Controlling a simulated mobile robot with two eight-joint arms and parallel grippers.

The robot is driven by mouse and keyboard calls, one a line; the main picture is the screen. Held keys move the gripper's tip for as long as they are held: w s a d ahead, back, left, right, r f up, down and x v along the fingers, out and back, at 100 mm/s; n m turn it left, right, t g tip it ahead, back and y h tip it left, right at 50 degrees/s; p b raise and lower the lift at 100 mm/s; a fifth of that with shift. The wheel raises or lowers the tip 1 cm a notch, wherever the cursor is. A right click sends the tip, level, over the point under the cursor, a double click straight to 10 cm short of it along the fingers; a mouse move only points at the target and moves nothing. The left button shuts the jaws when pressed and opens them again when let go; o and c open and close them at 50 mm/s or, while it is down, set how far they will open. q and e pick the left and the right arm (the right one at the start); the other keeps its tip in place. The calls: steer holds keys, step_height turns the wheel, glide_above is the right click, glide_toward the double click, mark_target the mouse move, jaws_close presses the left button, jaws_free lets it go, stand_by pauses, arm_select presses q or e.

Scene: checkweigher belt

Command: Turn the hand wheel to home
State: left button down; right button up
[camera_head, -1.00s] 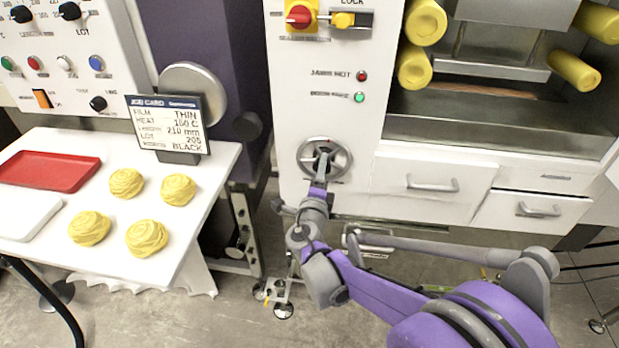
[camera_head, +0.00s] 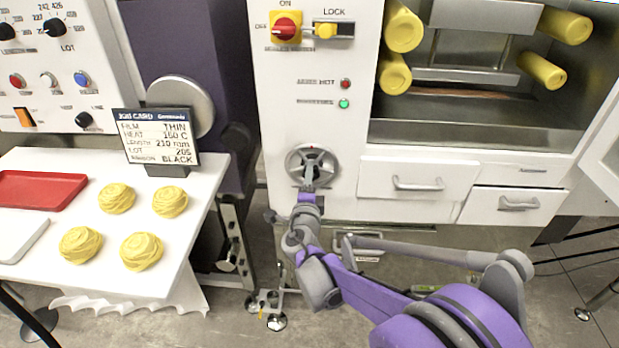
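The hand wheel (camera_head: 292,166) is a grey round wheel on the white front panel of the machine, below the red and green lamps. A small red mark shows at the top of its rim. My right gripper (camera_head: 310,178) reaches up from below and is at the wheel's middle and lower part. Its fingers are small and partly merge with the grey wheel, so I cannot tell whether they are shut on it. My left gripper is not in view.
Drawers with handles (camera_head: 418,184) sit right of the wheel. A red rotary switch (camera_head: 285,28) and a yellow lock (camera_head: 326,31) are above. A white table (camera_head: 190,222) at left holds yellow bundles (camera_head: 142,251), a red tray (camera_head: 40,190) and a job card (camera_head: 158,138).

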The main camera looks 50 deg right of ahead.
steer(key=o, duration=0.5)
steer(key=shift+c, duration=0.2)
steer(key=p+v, duration=0.1)
steer(key=v, duration=1)
